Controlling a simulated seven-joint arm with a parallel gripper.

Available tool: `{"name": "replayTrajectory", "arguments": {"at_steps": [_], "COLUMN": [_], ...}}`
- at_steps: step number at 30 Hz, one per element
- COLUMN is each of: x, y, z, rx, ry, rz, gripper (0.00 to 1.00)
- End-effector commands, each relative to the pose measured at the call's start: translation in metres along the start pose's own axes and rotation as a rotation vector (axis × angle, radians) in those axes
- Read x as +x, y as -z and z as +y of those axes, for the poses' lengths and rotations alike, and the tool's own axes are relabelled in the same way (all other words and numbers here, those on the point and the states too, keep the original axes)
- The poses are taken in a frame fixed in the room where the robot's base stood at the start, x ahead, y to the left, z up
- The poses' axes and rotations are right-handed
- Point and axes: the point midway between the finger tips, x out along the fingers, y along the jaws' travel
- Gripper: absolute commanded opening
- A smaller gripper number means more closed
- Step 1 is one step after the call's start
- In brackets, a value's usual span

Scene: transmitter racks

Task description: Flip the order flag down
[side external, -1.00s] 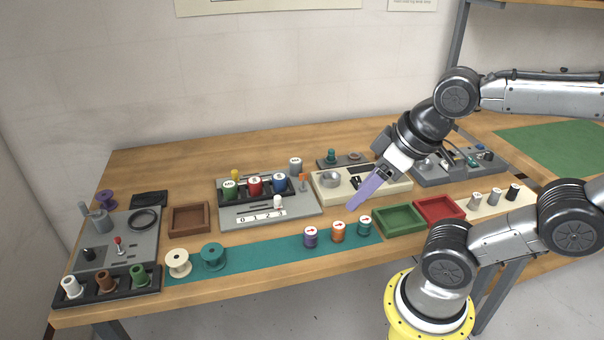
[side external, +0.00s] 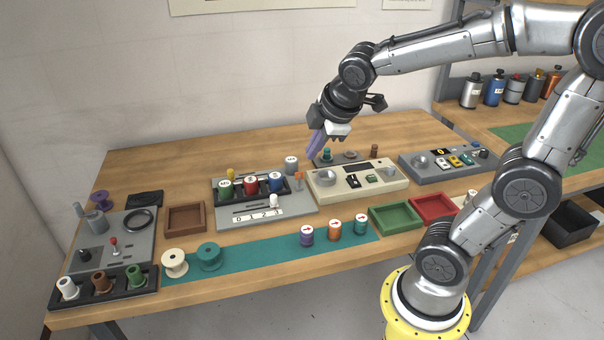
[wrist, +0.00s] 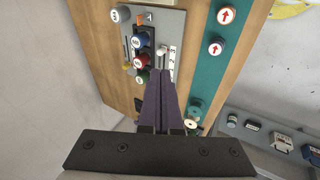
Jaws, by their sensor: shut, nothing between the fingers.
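A small orange upright piece, which looks like the order flag (side external: 298,180), stands at the right edge of the grey panel (side external: 235,213) with coloured spools. An orange piece also shows near the top of the panel in the wrist view (wrist: 140,19); its exact tilt is too small to tell. My gripper (side external: 313,153) is above the table, behind and above the flag, apart from it. Its purple fingers are shut and empty, and they point downward. In the wrist view the shut fingers (wrist: 160,90) cover the lower part of the panel.
Green, red and blue spools (side external: 251,185) stand in a black rack on the panel, with a white knob (side external: 274,201) in front. A grey-capped cylinder (side external: 292,164) stands behind the flag. A cream console (side external: 335,193) is close on the right. Bare table lies behind the panel.

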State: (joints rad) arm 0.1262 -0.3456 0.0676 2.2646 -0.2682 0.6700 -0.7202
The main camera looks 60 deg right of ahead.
Motion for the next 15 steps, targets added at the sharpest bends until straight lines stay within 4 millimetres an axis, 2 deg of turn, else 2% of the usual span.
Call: {"name": "replayTrajectory", "arguments": {"at_steps": [1,6,10,15], "x": [0.015,0.052,0.07,0.079], "y": [-0.002,-0.01,-0.018,-0.025], "z": [0.007,0.021,0.021,0.019], "rx": [-0.032,-0.081,-0.07,-0.056], "ry": [0.013,0.057,0.095,0.119], "rz": [-0.031,-0.104,-0.144,-0.166], "gripper": [0.0,0.0,0.0,0.0]}}
